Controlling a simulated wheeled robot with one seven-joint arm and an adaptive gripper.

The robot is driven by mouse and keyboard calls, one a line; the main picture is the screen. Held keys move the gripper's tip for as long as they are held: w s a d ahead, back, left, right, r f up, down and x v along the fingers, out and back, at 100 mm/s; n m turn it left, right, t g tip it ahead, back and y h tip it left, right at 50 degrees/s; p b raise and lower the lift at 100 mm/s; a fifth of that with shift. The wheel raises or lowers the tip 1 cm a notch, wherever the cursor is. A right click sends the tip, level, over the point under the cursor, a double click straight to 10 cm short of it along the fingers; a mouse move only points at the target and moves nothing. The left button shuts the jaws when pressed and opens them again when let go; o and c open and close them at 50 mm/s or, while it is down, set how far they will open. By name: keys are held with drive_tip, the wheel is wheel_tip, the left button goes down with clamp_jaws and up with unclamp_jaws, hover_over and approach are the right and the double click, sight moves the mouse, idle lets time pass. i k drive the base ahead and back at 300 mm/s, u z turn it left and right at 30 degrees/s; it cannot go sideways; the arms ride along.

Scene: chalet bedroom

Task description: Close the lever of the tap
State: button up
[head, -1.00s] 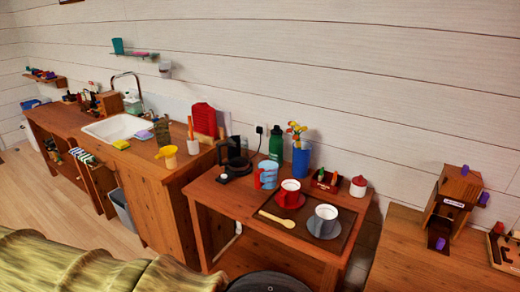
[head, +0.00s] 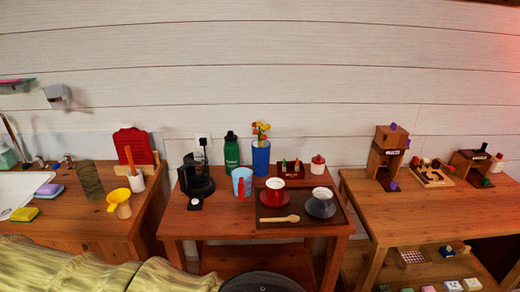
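The tap (head: 12,137) is a thin grey curved spout at the far left edge of the head view, partly cut off by the frame. Its lever cannot be made out. The white sink (head: 18,188) lies below it, also cut off on the left. My gripper is not in view.
A wooden counter (head: 85,223) holds sponges, a yellow funnel (head: 118,197) and a red rack (head: 133,145). A middle table (head: 200,222) holds a coffee maker (head: 197,178), bottle, vase and cups on a tray. A right table (head: 385,215) holds wooden boxes. Greenish-yellow fabric (head: 80,270) lies in front.

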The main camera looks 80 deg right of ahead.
sight(67, 157)
drive_tip(key=z, duration=0.8)
drive_tip(key=i, duration=0.85)
drive_tip(key=z, duration=1.05)
